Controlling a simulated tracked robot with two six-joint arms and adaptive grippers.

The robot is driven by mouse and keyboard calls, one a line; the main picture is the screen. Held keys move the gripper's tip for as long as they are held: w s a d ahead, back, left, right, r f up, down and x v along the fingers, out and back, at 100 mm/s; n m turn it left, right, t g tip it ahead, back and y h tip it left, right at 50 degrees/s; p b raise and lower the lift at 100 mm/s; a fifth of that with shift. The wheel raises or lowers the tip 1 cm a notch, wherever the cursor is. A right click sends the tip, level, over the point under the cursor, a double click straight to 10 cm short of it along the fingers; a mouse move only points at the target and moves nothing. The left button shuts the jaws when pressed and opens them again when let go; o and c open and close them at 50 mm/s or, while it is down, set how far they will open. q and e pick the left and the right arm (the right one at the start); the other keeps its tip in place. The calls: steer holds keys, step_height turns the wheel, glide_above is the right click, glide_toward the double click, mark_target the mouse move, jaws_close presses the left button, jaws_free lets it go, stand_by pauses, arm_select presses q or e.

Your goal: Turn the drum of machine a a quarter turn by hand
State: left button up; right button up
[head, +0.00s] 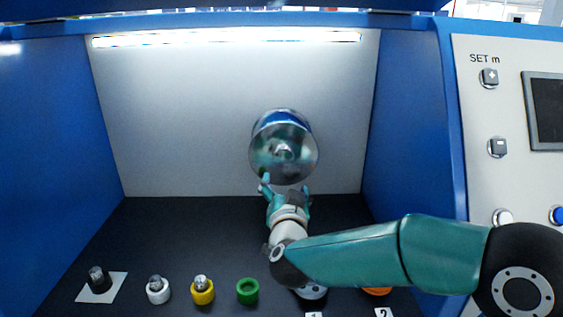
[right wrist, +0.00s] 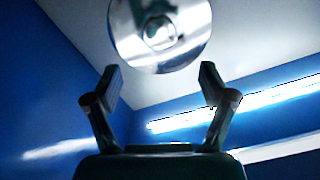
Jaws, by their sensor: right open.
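The drum (head: 283,140) is a shiny metal cylinder on the pale back wall of the blue machine bay. Its round front face also shows in the right wrist view (right wrist: 185,45), just past the fingertips. My right gripper (head: 286,184) is at the lower edge of the drum in the head view and covers a little of that edge. In the right wrist view my right gripper (right wrist: 159,76) has its two fingers spread wide with nothing between them. I cannot tell whether a finger touches the drum. My left gripper is not in view.
On the dark floor stand a black part on a white card (head: 98,283), a white part (head: 158,289), a yellow part (head: 203,290), a green ring (head: 248,291) and an orange part (head: 377,291). A control panel (head: 505,180) with buttons and a screen is at right.

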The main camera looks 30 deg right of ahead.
mark_target(282, 160)
steer(key=p+x, duration=0.2)
steer(key=x, duration=1)
steer(key=shift+w+d, duration=0.1)
steer(key=shift+w, duration=0.05)
